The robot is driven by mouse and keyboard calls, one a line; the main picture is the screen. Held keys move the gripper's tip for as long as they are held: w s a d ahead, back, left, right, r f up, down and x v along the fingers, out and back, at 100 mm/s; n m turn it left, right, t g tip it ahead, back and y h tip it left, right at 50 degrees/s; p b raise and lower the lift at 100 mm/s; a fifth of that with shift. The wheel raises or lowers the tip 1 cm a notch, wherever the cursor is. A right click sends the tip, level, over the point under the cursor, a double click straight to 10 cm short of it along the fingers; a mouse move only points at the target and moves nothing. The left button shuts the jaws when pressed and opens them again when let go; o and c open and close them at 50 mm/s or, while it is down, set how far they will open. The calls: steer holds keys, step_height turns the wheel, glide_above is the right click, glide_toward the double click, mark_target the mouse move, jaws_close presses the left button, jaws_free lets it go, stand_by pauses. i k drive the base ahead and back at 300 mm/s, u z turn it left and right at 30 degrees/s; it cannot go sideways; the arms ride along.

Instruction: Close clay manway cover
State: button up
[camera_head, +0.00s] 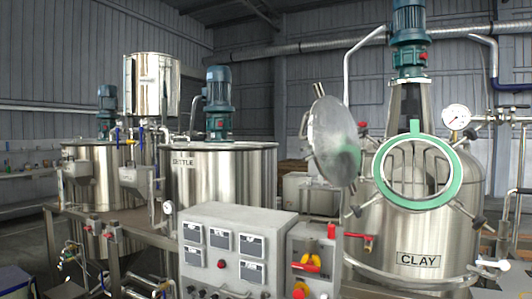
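The clay tank (388,240) is a shiny steel vessel at the right, with a "CLAY" label on its front. Its manway opening (418,172) is round with a green ring, and bars show inside it. The manway cover (333,140) is a round steel disc. It stands swung open to the left of the opening, tilted, with a handle on its left side. Clamp bolts with dark knobs stick out around the ring. My gripper is not in view.
A grey control box (235,250) with several displays stands at front centre. The kettle tank (220,175) stands to the left. A pressure gauge (456,117) is right of the opening.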

mark_target(334, 137)
steer(key=u, duration=0.4)
steer(key=k, duration=0.6)
steer(key=u, duration=0.55)
steer(key=i, duration=1.35)
steer(key=z, duration=1.15)
steer(key=i, duration=0.95)
steer(key=z, duration=0.8)
